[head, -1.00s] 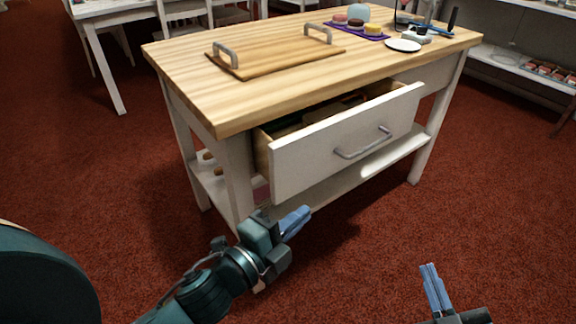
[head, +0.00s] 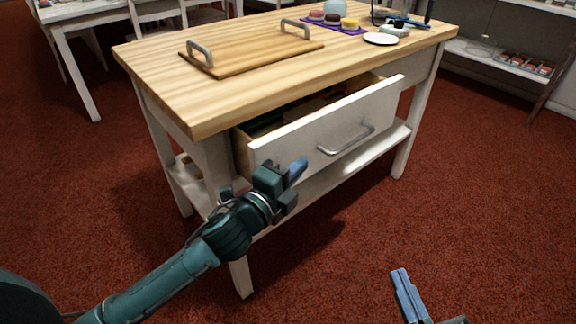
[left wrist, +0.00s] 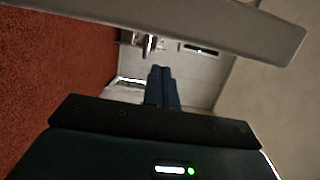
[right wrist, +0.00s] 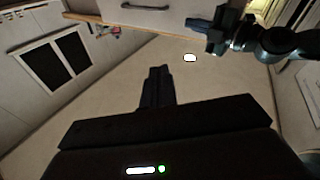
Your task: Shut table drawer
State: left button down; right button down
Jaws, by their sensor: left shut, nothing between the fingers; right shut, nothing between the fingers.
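The table drawer (head: 300,138) is pulled out from under the wooden tabletop, its white front facing right and toward me. Its grey bar handle (head: 347,142) is on that front. The handle also shows at the top of the right wrist view (right wrist: 146,6). My left gripper (head: 297,170) is shut and empty, just in front of the drawer front's lower left part in the head view; I cannot tell whether it touches. Its closed fingers show in the left wrist view (left wrist: 162,74). My right gripper (head: 400,278) is shut and empty, low over the floor, away from the drawer.
The table (head: 150,60) carries a wooden board (head: 250,58) with two grey handles, a purple mat (head: 340,29) with small cakes, and a white plate (head: 381,39). A lower shelf (head: 330,180) runs beneath the drawer. The red floor at right is clear. A shelf unit (head: 480,55) stands at back right.

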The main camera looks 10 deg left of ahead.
pick_arm(q)
jog(key=shift+w+a, duration=0.65)
jog(key=shift+a, duration=0.35)
pick_arm(e)
jog(key=shift+w+a+r, duration=0.1)
jog(key=shift+r, duration=0.15)
